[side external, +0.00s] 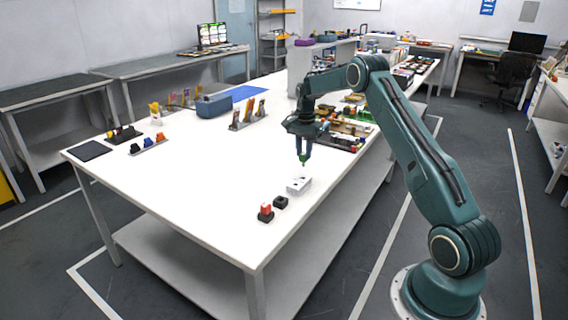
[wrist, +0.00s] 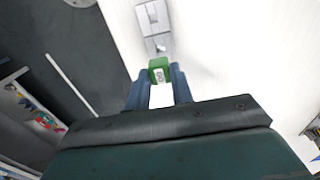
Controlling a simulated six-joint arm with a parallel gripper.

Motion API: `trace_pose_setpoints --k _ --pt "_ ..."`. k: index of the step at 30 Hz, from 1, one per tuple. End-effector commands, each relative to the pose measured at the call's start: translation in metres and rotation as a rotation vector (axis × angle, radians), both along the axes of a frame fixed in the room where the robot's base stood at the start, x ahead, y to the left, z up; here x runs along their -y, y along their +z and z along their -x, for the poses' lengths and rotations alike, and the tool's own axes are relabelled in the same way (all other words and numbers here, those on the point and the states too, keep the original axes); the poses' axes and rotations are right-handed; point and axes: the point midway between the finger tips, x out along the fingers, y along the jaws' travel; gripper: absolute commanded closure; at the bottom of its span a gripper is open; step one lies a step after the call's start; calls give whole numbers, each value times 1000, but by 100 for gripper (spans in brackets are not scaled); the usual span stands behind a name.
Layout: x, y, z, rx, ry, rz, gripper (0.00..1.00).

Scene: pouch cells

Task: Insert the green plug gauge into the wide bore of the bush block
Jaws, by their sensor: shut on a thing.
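The green plug gauge (wrist: 160,68) is held between the two blue fingertips of my gripper (side external: 303,154). In the side external view the green gauge (side external: 303,160) shows only as a small tip below the fingers. My gripper is shut on it and points down, with the gauge above the table. The bush block (side external: 299,185) is a pale grey block on the white table, below and slightly left of the gauge. In the wrist view the block (wrist: 150,18) is just beyond the gauge, with dark marks on its top. The gauge appears apart from the block. The bores are too small to make out.
A black block (side external: 281,202) and a red-topped dark piece (side external: 266,213) stand left of the bush block, near the table's front edge. Trays of parts (side external: 350,125) lie behind my gripper.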

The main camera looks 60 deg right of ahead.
Motion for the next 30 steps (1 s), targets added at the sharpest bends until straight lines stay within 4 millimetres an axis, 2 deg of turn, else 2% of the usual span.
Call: trace_pose_setpoints --k 15,30 --pt "0 -32 0 0 0 0 100" --pt "0 -36 0 0 0 0 100"
